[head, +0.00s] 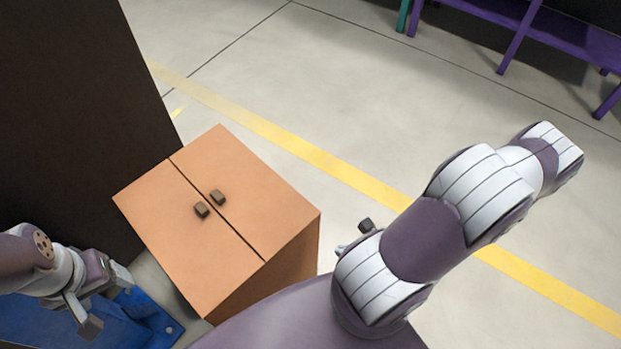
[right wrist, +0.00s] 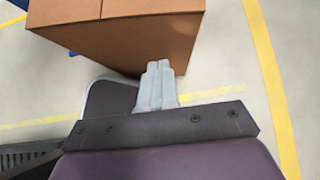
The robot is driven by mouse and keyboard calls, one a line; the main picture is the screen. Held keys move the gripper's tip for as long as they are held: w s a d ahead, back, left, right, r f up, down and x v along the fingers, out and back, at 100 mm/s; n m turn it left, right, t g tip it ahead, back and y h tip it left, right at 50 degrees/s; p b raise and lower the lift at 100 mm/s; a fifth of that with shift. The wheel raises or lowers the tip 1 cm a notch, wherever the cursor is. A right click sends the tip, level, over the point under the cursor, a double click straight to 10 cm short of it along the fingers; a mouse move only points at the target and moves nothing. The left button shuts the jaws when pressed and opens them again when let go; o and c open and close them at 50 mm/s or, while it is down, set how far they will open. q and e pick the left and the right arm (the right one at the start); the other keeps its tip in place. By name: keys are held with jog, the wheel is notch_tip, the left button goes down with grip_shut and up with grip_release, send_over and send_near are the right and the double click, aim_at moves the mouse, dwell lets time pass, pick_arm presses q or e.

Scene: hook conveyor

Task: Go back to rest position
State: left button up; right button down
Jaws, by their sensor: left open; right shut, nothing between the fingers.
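My left gripper (head: 103,301) is at the lower left of the head view, its two fingers spread apart with nothing between them. It is left of the orange-brown box and over a blue object. My right arm reaches across the right of the head view, and its gripper is mostly hidden there. In the right wrist view my right gripper (right wrist: 158,83) has its grey fingers together and empty. They point towards the orange-brown box (right wrist: 120,40); I cannot tell whether a gap separates them.
The orange-brown box (head: 240,195) has a seam and two small dark knobs on top. A dark tall panel (head: 75,110) stands at the left. The blue object (head: 150,318) lies below it. Purple racks (head: 515,40) are at the top right. Pale floor with a yellow line (head: 320,160) is clear between.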

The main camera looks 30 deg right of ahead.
jog(key=d+r+n+g+p, duration=0.3)
jog(key=d+n+g, duration=0.25)
jog(key=n, duration=0.45)
jog(key=w+d+r+n+g+h+p, duration=0.1)
jog(key=w+r+n+g+h+p, duration=0.2)
jog(key=w+r+n, duration=0.65)
jog(key=w+a+r+n+t+p, duration=0.1)
jog(key=a+r+n, duration=1.1)
jog(key=a+r, duration=0.1)
jog(key=shift+a+r+p, duration=0.35)
jog(key=shift+r, duration=0.55)
jog(key=shift+s+n+t, duration=0.1)
jog(key=shift+n+t, duration=0.15)
